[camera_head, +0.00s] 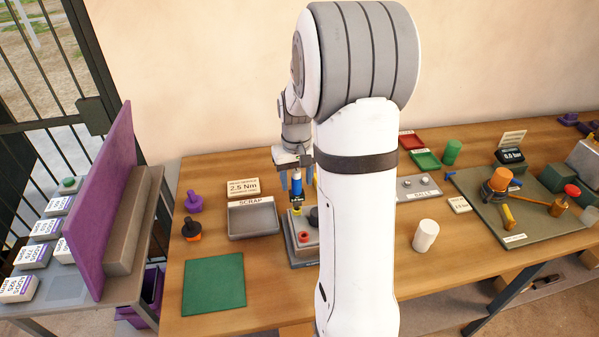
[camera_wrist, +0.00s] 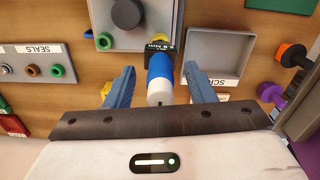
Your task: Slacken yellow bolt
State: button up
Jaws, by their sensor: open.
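A blue and white driver (camera_wrist: 160,72) stands upright between the open fingers of my gripper (camera_wrist: 159,69). Its dark collar reads 2.5 Nm. In the head view the blue driver (camera_head: 297,188) is above the left part of a grey fixture (camera_head: 305,254). My gripper (camera_head: 296,180) is around its upper part, with a gap on each side in the wrist view. A yellow piece (camera_wrist: 133,39) shows at the driver's lower end; I cannot tell whether it is the yellow bolt or part of the driver. The bolt's seat is hidden by the driver.
A grey SCRAP tray (camera_head: 254,220) and a 2.5 Nm sign (camera_head: 242,188) stand left of the fixture. Purple (camera_head: 193,202) and orange-black (camera_head: 191,230) knobs lie farther left. A green mat (camera_head: 214,285) is clear. A white cylinder (camera_head: 425,235) stands right of my arm.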

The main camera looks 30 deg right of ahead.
jog(key=shift+c, duration=0.5)
grip_shut()
jog(key=shift+n, duration=1)
jog(key=shift+w+r+n, duration=0.1)
jog(key=shift+n, duration=0.8)
jog(key=shift+n, duration=0.9)
